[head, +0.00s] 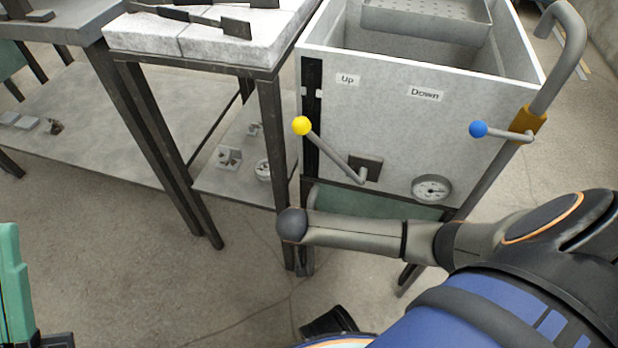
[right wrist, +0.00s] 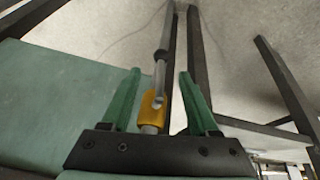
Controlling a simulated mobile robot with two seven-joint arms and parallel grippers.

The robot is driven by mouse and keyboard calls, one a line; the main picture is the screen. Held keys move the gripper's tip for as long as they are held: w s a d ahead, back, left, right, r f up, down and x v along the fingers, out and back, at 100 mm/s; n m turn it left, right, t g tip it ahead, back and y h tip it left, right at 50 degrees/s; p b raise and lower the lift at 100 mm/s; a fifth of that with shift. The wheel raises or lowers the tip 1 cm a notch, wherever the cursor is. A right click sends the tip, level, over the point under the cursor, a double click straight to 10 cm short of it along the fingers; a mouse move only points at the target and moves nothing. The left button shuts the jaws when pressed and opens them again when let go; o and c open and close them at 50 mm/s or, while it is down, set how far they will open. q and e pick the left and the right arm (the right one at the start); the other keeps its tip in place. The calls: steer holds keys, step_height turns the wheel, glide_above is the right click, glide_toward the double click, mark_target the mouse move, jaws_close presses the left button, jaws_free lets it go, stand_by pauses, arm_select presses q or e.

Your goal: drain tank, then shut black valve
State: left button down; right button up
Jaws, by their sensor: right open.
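The white tank (head: 345,118) stands at the upper right of the head view; any liquid in it cannot be made out. A blue-knobbed lever (head: 480,129) is on the pipe at its right, and a yellow-knobbed lever (head: 303,126) is on its front. No hold shows. In the head view my arm hides this gripper. My left gripper (head: 10,270) is partly visible at the lower left.
A gauge (head: 432,188) sits on the tank front. A stone-topped table (head: 205,38) with dark legs stands left of the tank. A lower shelf (head: 235,165) bears small parts. Open floor (head: 130,250) lies in front.

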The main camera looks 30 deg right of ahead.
steer(key=b+x, duration=0.2)
steer(key=x, duration=0.2)
steer(key=shift+w+f, duration=0.1)
steer(key=shift+f, duration=0.1)
arm_select(q)
steer(key=f, duration=0.3)
steer(key=shift+w+d, duration=0.1)
steer(key=shift+d, duration=0.1)
arm_select(e)
jaws_close()
stand_by(0.8)
